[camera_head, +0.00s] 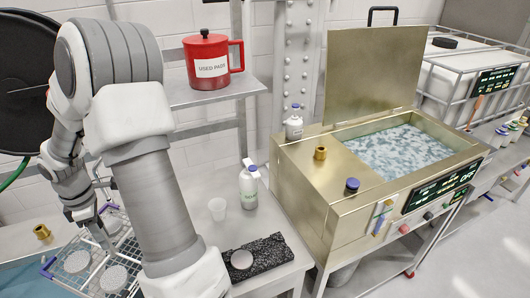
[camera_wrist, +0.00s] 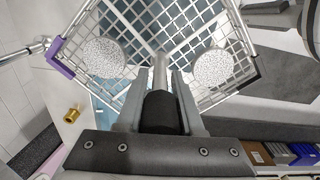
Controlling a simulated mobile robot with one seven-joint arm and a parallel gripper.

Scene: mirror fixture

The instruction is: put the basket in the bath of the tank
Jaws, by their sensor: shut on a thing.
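My gripper (camera_wrist: 160,82) is shut on an upright grey post of the basket, between two discs. My arm hides the basket's right part in the head view. Whether the basket is clear of the surface below is hard to tell. The tank (camera_head: 310,190) is brass-coloured, with its lid (camera_head: 372,75) raised. Its bath (camera_head: 400,152) holds bubbly, pale blue liquid and looks free of objects.
Between basket and tank, the bench holds a white cup (camera_head: 217,209), a labelled bottle (camera_head: 249,188) and a disc (camera_head: 242,259) on a dark block (camera_head: 268,256). A bottle (camera_head: 293,124), brass fitting (camera_head: 320,153) and blue-capped jar (camera_head: 351,188) stand on the tank's top. A red pot (camera_head: 208,62) sits on a shelf.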

